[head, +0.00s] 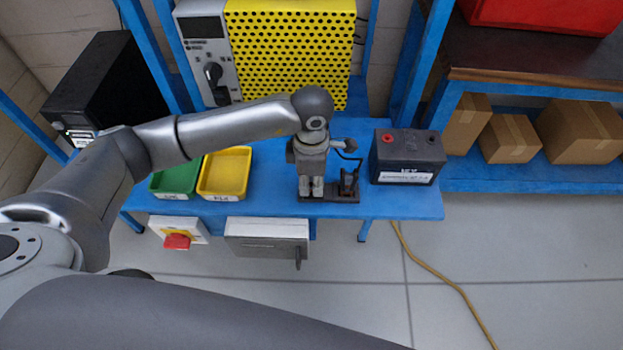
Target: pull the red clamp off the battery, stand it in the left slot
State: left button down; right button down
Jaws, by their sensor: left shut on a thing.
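The black battery (407,160) stands at the right end of the blue bench, and its red terminal is bare. A dark holder (345,198) sits at the front edge of the bench, left of the battery. A black clamp (348,182) stands in its right part. My left gripper (312,192) points down over the holder's left part and is shut on the red clamp, which the fingers hide. I cannot tell whether the clamp touches the slot. My right gripper is not in view.
A green bin (176,190) and a yellow bin (207,192) stand left of the gripper. A yellow perforated power unit (290,50) is behind it. A dark cable (350,157) runs close to the gripper's right side. A red switch (177,241) hangs below the bench front.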

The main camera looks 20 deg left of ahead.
pick_arm(q)
jog(key=shift+f, duration=0.25)
jog(key=c, duration=1.2)
grip_release()
jog(key=shift+r, duration=0.1)
notch_tip(320, 180, up, 12)
jog(key=shift+f, duration=0.1)
